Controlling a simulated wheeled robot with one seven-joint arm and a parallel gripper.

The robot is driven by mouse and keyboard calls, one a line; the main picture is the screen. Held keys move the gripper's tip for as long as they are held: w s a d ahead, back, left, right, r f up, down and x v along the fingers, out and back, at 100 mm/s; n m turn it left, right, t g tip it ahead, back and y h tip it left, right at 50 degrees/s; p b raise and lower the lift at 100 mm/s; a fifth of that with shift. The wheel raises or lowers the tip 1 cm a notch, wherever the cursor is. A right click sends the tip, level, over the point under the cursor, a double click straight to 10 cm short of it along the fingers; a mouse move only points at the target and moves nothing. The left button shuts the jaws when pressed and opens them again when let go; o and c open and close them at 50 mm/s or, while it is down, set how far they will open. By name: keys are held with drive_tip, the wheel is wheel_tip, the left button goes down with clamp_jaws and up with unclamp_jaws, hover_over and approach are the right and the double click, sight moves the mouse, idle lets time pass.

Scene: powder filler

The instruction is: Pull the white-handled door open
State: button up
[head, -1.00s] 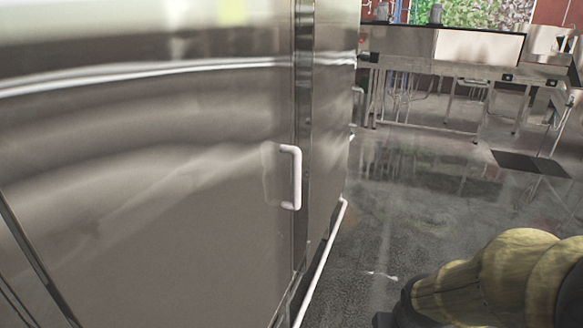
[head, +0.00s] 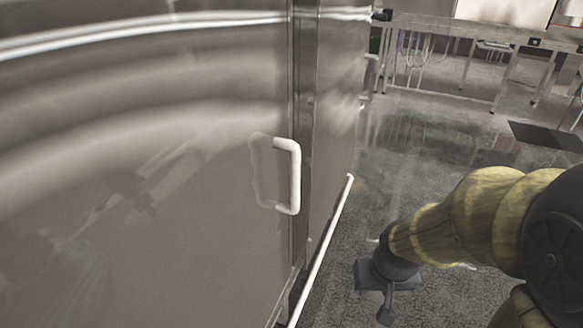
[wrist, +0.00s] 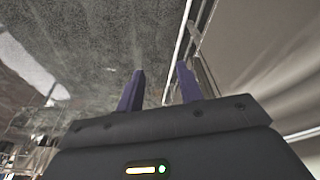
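The white handle (head: 294,176) is a vertical bar on a shiny metal door (head: 140,200), near the door's right edge. The door looks shut against the frame beside it. My gripper (head: 385,300) is at the lower right in the head view, apart from the handle and to its right. In the wrist view my gripper (wrist: 158,86) shows two dark purple fingers spread apart with nothing between them. The handle cannot be made out in the wrist view.
A white rail (head: 322,250) runs low along the cabinet's base. A metal table (head: 470,38) stands at the back right, with a dark mat (head: 545,136) on the floor before it. The grey floor (head: 420,150) between is clear.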

drive_tip(key=shift+w, duration=0.4)
drive_tip(key=shift+o, duration=0.6)
drive_tip(key=shift+s, duration=0.15)
drive_tip(key=shift+o, duration=0.4)
drive_tip(key=shift+d, duration=0.15)
drive_tip(key=w+d+n+t+y+b, duration=0.15)
drive_tip(key=w+n+t, duration=0.4)
drive_tip(key=w, duration=1.15)
drive_tip(key=a+r+n+t+y+b, duration=0.1)
drive_tip(key=a+r+n+y, duration=0.3)
drive_tip(key=y, duration=1)
wheel_tip(320, 180, up, 2)
drive_tip(key=shift+w+a+r+n, duration=0.25)
drive_tip(key=shift+w+n, duration=0.1)
drive_tip(key=shift+n, duration=0.8)
drive_tip(key=shift+a, duration=0.1)
